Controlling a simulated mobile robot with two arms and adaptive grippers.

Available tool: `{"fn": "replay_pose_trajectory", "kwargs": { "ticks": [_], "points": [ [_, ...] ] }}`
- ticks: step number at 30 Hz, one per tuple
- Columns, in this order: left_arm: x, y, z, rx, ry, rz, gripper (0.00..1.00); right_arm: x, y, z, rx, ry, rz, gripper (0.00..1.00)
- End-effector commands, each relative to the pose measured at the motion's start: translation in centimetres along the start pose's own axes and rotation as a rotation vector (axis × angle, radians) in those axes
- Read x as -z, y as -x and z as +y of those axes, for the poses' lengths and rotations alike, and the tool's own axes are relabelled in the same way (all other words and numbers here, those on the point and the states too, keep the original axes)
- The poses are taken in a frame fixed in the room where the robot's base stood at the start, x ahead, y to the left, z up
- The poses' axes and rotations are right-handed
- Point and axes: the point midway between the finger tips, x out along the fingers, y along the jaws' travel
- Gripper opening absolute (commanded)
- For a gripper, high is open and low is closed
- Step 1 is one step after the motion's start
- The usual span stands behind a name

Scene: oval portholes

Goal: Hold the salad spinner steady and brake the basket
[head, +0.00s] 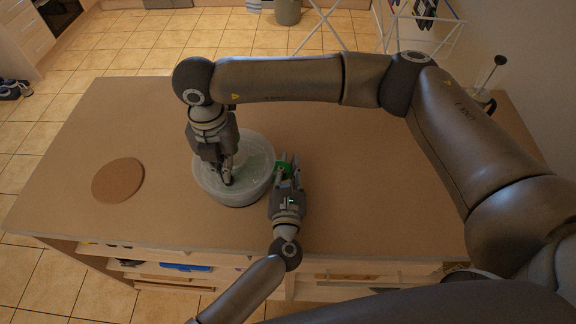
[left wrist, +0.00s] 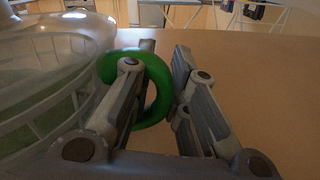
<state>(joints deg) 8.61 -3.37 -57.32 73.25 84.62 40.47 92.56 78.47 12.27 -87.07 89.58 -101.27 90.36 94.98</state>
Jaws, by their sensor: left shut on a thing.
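The salad spinner (head: 256,183) stands on the table, a pale bowl with a clear lid. In the left wrist view the spinner (left wrist: 35,75) fills the left side, with green basket slats showing through it. My left gripper (head: 287,167) is at its right side, shut on the green ring-shaped handle (left wrist: 159,102). One finger of this gripper (left wrist: 157,68) overlaps the ring. My right gripper (head: 228,178) reaches down from above onto the middle of the lid. Its fingers are close together, and whether they grip anything is unclear; the lid's centre is hidden behind them.
A round brown cork mat (head: 118,180) lies on the table (head: 90,130) to the left. A container with an upright dark-knobbed rod (head: 493,75) stands at the far right corner. Open shelves run under the front edge. Table around the mat is clear.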

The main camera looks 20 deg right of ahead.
Motion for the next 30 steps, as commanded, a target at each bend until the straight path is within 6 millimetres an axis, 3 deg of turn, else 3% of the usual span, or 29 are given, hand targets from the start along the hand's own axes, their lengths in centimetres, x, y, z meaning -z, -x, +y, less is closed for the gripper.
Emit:
{"fn": "replay_pose_trajectory", "kwargs": {
  "ticks": [30],
  "points": [
    [-0.2, -0.1, 0.0, 0.0, -0.004, -0.005, 0.0, 0.0, -2.4, 0.0, 0.0, 0.0, 0.001, 0.0]
  ]
}}
